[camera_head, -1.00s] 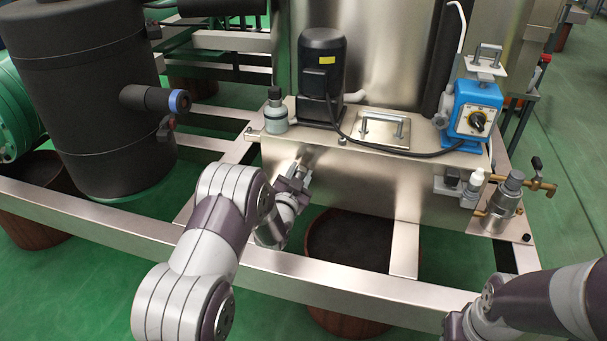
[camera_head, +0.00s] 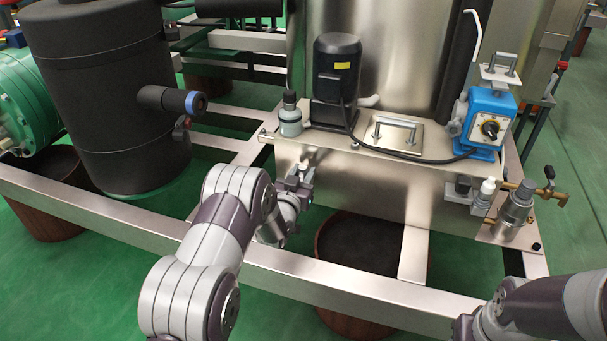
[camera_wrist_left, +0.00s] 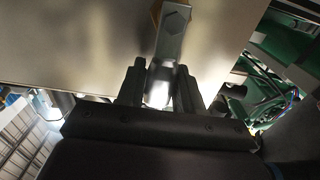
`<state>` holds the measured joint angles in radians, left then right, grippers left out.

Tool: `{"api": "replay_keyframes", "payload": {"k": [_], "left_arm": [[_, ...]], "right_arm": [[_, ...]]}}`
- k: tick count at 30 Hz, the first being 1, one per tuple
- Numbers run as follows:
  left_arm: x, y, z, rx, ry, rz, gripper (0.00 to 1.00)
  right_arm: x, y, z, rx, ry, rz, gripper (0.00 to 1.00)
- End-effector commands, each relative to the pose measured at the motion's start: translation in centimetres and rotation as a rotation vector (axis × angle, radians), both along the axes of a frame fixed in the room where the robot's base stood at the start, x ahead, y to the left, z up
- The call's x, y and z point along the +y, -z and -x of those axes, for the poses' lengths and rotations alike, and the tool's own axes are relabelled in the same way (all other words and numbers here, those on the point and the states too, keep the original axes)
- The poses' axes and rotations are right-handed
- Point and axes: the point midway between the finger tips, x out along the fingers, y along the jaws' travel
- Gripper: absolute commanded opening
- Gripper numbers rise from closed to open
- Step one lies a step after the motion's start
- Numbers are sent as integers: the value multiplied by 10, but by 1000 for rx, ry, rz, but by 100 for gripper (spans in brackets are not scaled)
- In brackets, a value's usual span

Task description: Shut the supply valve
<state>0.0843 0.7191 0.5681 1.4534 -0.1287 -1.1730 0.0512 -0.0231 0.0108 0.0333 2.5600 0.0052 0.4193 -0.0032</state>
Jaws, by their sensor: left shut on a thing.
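My left gripper (camera_head: 300,182) is at the front left of the steel tank (camera_head: 390,185), below its top edge. In the left wrist view its two dark fingers (camera_wrist_left: 160,90) are shut on a flat metal lever (camera_wrist_left: 170,45). The lever has a hex nut near its far end, and a bit of brass (camera_wrist_left: 155,10) shows beside the nut. In the head view the gripper and wrist hide most of this valve. My right arm comes in at the lower right, and its gripper is out of the picture.
A blue dosing pump (camera_head: 483,118) and a black motor (camera_head: 335,75) stand on the tank top. A brass valve (camera_head: 532,190) is at the right. A steel frame rail (camera_head: 340,285) runs in front. A black insulated vessel (camera_head: 105,95) stands left.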

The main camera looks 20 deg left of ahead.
Motion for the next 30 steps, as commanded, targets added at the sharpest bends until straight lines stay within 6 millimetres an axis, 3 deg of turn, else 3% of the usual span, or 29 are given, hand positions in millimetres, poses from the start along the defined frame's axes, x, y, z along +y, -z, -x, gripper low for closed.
{"api": "replay_keyframes", "payload": {"k": [7, 8, 9, 10, 20, 23, 30], "left_arm": [[0, 1, 0, 2, -1, 0, 0], [0, 1, 0, 2, -1, 0, 39], [0, 1, 0, 2, -1, 0, 52], [0, 1, 0, 2, -1, 0, 56], [0, -1, 4, 2, 0, -1, 56], [1, -4, 22, 4, -1, 0, 56], [3, -5, 88, 5, -1, 0, 56]], "right_arm": [[0, 0, 0, 0, 0, 0, 43], [0, 0, 0, 0, 0, 0, 43], [0, 0, 0, 0, 0, 0, 43], [0, 0, 0, 0, 0, 0, 43], [0, -4, 0, 0, 0, 0, 43], [0, -14, 0, 0, 0, 0, 43], [0, -41, 0, 0, 0, 0, 43]]}}
